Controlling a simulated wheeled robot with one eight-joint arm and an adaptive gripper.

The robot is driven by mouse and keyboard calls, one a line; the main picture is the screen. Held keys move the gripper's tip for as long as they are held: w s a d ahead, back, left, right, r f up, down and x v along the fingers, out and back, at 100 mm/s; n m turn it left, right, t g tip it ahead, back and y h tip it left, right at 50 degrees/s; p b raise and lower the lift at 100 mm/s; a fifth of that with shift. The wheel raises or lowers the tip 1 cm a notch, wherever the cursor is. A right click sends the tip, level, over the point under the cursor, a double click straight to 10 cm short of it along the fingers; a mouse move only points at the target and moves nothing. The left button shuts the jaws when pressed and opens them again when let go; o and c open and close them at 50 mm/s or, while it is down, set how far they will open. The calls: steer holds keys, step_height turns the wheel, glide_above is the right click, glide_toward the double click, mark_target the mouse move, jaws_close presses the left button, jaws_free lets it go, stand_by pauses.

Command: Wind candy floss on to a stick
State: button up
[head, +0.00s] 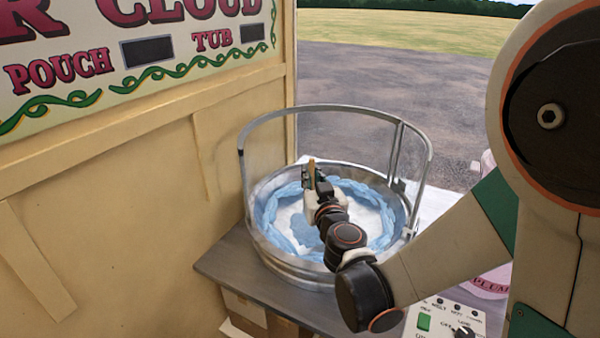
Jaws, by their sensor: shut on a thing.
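The candy floss machine is a round metal bowl (285,263) with a clear curved guard (265,150) around its back. A ring of pale blue floss (274,228) lies around the inside of the bowl, with a white area in the middle. My gripper (312,178) is over the bowl, towards its far side, shut on a thin brown stick (311,166). Only a short piece of the stick shows above the fingers; the rest is hidden by my gripper. I cannot tell whether floss is on the stick.
The bowl stands on a grey counter (222,268). A tan panel wall (110,210) with a painted sign (130,60) is on the left. A control box (440,322) with a green switch and a knob is at the lower right. Pink packaging (490,284) is partly hidden behind my arm.

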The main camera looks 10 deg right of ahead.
steer(key=shift+s+d, duration=0.35)
steer(key=shift+d, duration=0.4)
steer(key=shift+s+d, duration=0.35)
steer(key=shift+d, duration=0.4)
steer(key=shift+s+d, duration=0.35)
steer(key=shift+d, duration=0.4)
